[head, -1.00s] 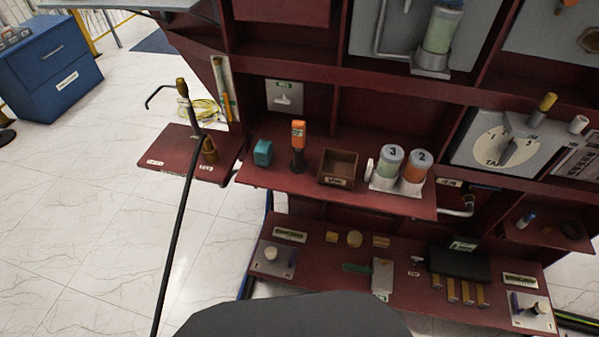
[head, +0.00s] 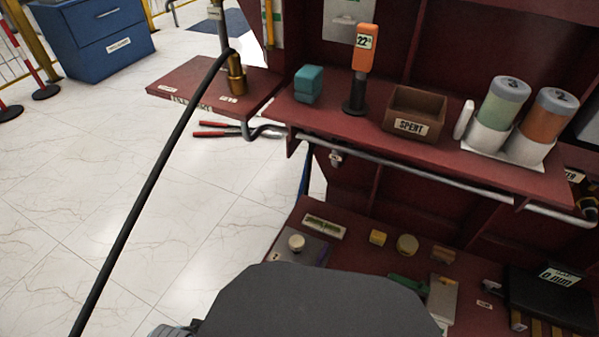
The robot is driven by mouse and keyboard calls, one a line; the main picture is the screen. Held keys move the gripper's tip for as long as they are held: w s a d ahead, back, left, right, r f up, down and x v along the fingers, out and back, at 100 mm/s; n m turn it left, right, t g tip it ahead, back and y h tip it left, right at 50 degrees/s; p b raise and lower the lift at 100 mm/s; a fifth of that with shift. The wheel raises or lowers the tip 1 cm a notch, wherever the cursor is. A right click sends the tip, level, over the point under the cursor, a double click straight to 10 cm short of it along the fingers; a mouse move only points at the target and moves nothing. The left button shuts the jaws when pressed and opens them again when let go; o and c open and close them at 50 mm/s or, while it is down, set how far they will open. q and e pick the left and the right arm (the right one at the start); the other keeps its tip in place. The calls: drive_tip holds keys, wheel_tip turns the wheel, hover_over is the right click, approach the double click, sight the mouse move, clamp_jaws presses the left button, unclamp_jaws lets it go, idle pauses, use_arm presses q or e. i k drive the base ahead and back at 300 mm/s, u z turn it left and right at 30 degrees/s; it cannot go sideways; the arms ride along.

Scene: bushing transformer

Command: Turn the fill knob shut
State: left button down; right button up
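No knob labelled as the fill knob can be made out. A small metal fitting (head: 337,157) sits on the grey pipe (head: 420,174) under the front edge of the upper red shelf; I cannot tell whether it is the fill knob. A dark and brass fitting (head: 588,205) shows at the right edge by the pipe, partly cut off. A black hose (head: 150,185) runs to a brass nozzle (head: 236,75) on the left red side shelf. Neither of my grippers can be made out in the head view.
The upper shelf (head: 400,148) carries a teal block (head: 308,84), an orange-headed tester (head: 364,65), a SPENT box (head: 415,112) and two canisters (head: 503,105). Red-handled pliers (head: 225,130) show below the side shelf. The floor (head: 190,225) at left is mostly clear.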

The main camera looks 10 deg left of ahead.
sight(339, 142)
drive_tip(key=u, duration=0.3)
drive_tip(key=k, duration=0.8)
drive_tip(key=u, duration=0.6)
drive_tip(key=i, duration=0.9)
drive_tip(key=z, duration=1.25)
drive_tip(key=i, duration=0.6)
drive_tip(key=z, duration=0.65)
